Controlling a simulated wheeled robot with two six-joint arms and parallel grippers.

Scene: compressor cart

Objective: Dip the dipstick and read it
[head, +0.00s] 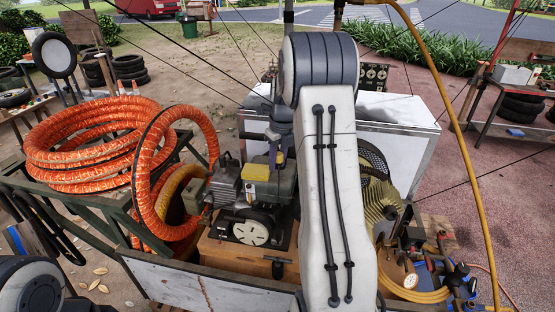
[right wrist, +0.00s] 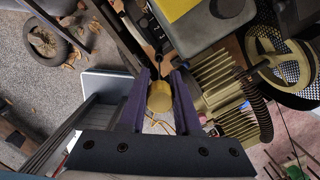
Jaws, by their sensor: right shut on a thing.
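My right gripper (head: 279,158) is over the grey engine (head: 228,188) on the cart, beside its yellow-topped part (head: 257,171). In the right wrist view, its purple fingers (right wrist: 161,78) are shut on a round yellow knob (right wrist: 159,97), which looks like the dipstick's handle. The knob is seen nearly end-on, so any stick below it is hidden, and I cannot tell whether it is in the engine. No reading marks show. The head view does not show the knob clearly. My left gripper is out of view.
A coiled orange hose (head: 90,145) stands left of the engine. The finned brass-coloured compressor (head: 381,205) is to the right, and its fins (right wrist: 225,85) are close to my right fingers. Tools (head: 447,270) lie at the right end. My right arm hides the middle.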

